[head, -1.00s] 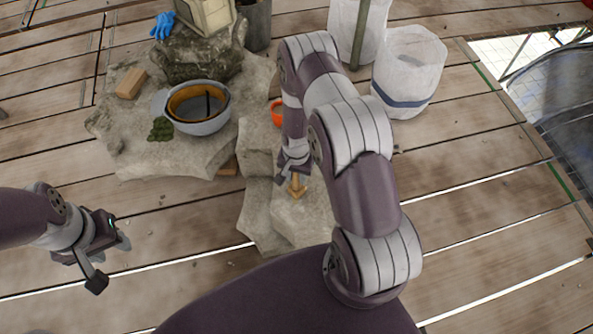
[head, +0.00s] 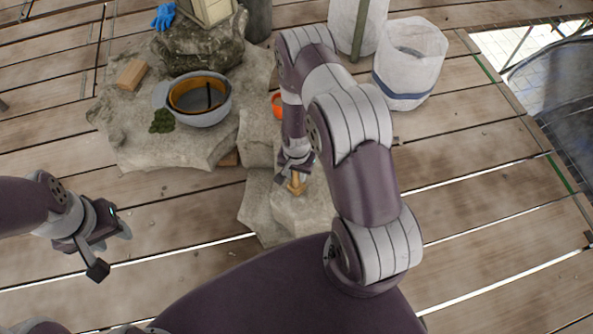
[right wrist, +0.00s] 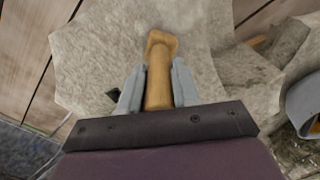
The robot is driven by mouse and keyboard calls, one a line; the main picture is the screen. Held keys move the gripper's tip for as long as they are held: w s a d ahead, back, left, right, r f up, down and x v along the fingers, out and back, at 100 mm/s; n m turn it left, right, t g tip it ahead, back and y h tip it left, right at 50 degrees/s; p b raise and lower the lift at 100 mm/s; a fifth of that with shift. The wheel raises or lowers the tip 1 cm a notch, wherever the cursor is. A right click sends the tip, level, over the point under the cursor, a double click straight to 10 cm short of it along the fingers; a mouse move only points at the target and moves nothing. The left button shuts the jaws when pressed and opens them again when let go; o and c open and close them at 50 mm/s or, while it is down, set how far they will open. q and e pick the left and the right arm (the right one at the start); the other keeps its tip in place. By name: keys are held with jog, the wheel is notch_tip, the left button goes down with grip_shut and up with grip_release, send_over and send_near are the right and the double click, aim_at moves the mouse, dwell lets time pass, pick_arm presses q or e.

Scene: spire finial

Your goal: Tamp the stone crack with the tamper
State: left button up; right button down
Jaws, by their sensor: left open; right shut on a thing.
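The wooden tamper (head: 297,187) is in my right gripper (head: 297,168), low over the near pale stone slab (head: 268,217). In the right wrist view the tamper (right wrist: 160,75) stands between the two grey fingers of my right gripper (right wrist: 158,88), its wider end over the pale stone (right wrist: 100,62). I cannot tell whether its end touches the stone. The crack is not clearly visible; the tamper and my arm may cover it. My left gripper (head: 112,252) is open and empty over the planks at the left.
White sacks (head: 410,65) stand at the back right. A blue glove (head: 164,16) lies at the back left. Planks at right are clear.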

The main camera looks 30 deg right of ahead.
notch_tip(320, 180, up, 7)
jog(key=p, duration=0.6)
jog(key=shift+s, duration=0.1)
jog(key=shift+f, duration=0.1)
